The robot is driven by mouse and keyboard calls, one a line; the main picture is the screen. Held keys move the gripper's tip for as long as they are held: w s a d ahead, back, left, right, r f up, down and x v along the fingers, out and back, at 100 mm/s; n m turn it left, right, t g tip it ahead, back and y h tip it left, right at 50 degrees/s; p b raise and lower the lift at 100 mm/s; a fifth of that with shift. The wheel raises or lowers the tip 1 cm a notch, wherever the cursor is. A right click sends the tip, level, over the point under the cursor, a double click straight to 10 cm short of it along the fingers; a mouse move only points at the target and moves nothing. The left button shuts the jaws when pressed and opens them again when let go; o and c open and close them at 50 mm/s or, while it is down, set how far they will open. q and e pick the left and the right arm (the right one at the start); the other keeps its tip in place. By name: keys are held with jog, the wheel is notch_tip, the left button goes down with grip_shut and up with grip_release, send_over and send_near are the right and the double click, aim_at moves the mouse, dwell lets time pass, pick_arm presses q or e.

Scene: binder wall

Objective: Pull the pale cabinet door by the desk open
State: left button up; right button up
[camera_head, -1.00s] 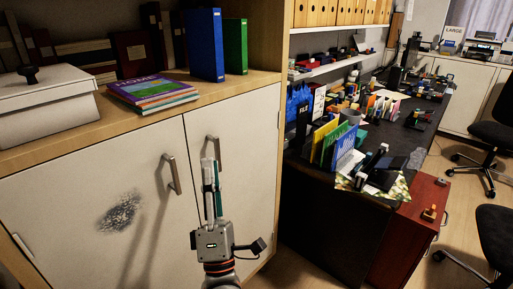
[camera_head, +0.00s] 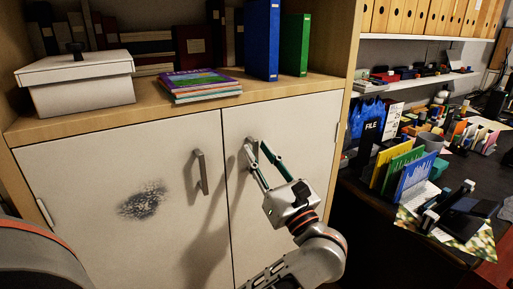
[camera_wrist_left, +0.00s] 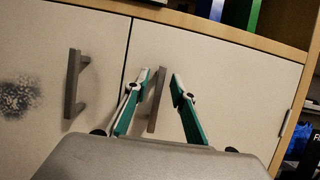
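The pale right cabinet door (camera_head: 285,130), the one beside the desk, looks shut. Its upright grey handle (camera_head: 252,146) is near its left edge, partly hidden by my fingers in the head view. My left gripper (camera_head: 257,151) is at this handle with its fingers apart. In the left wrist view the handle (camera_wrist_left: 157,100) shows between the two open fingers (camera_wrist_left: 160,90), nearer the left finger. I cannot tell if that finger touches it. The left door (camera_head: 130,160) also looks shut, with its own handle (camera_head: 201,172). My right gripper is not seen.
On the cabinet top (camera_head: 150,112) are a white box (camera_head: 80,85), a book stack (camera_head: 200,85), a blue binder (camera_head: 262,40) and a green binder (camera_head: 295,45). The dark desk (camera_head: 400,230), crowded with file holders, stands close to the cabinet's right side.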

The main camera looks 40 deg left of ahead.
pick_arm(q)
jog(key=shift+x, duration=1.1)
grip_shut()
jog(key=shift+d, duration=0.1)
